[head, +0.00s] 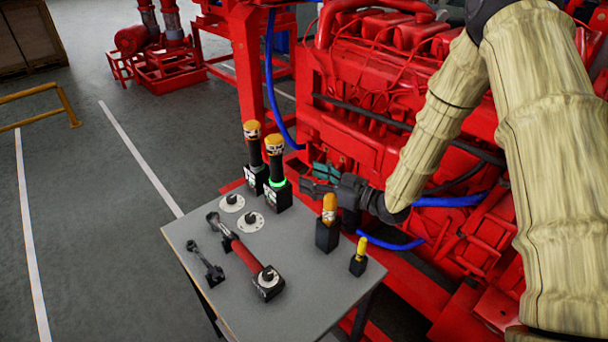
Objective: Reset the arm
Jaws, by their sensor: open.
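My arm, in a tan sleeve, comes in from the upper right of the head view and bends down to my gripper (318,181). The gripper is dark, points left and is open. Nothing shows between its fingers. It is above the far right part of the grey table (310,305), in front of the red engine (370,90). In the picture its fingers are just right of a black tool with a yellow top and a green ring (276,175). I cannot tell the exact gap between them.
Another yellow-topped tool (254,150) stands beside it. Yellow-handled pieces (328,225) and (359,258) stand at the table's right. A red-handled tool (243,252) and a smaller dark tool (207,264) lie at the left. Blue hoses (392,243) hang by the engine. Open floor is left.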

